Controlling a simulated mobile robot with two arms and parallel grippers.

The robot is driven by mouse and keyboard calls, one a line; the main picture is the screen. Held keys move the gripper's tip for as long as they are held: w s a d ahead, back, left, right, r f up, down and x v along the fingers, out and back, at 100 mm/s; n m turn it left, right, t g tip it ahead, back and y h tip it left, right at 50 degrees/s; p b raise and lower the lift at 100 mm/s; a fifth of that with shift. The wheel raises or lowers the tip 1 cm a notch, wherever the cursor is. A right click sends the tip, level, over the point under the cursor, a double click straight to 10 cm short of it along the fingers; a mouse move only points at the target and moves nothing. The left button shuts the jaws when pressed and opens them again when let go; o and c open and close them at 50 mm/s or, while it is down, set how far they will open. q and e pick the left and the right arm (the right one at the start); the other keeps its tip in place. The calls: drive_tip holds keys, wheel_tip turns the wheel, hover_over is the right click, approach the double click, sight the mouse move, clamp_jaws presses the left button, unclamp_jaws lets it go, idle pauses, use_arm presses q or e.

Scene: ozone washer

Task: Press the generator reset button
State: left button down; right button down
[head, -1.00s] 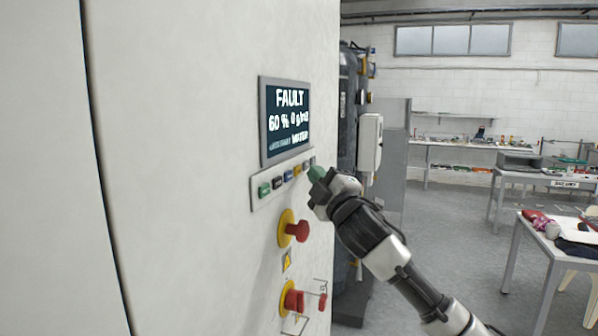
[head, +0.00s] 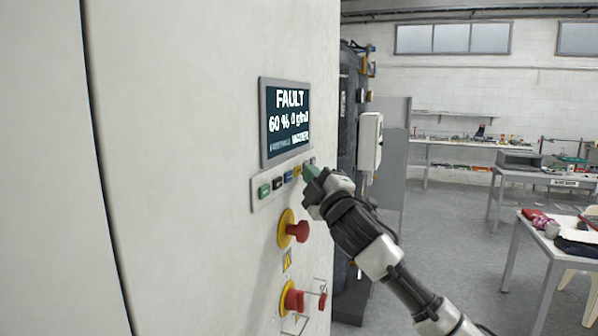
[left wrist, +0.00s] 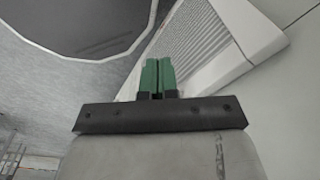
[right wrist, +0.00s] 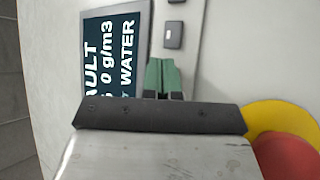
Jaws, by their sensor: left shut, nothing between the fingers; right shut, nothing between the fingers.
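The button strip (head: 258,203) is on the white cabinet, below a screen (head: 285,120) reading FAULT. No label marking the reset button is readable. My right gripper (head: 312,173) is shut and empty, its green fingertips at the strip's right part. In the right wrist view, the fingertips (right wrist: 160,64) are just below a grey button (right wrist: 173,36); contact cannot be told. My left gripper (left wrist: 158,62) is shut and empty, away from the strip.
A red mushroom button (head: 298,231) on a yellow ring is below the strip, with a red switch (head: 293,300) lower down. A grey-white box (head: 369,141) is beyond the cabinet edge. Benches stand at the right, with open floor between.

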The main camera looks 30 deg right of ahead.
drive_tip(key=shift+w+a, duration=0.1)
drive_tip(key=shift+a, duration=0.05)
idle(0.6)
drive_tip(key=shift+s+d, duration=0.5)
drive_tip(key=shift+s, duration=0.1)
drive_tip(key=s+d, duration=0.3)
drive_tip(key=shift+s+d+b, duration=0.15)
drive_tip(key=shift+s+b, duration=0.25)
idle(0.7)
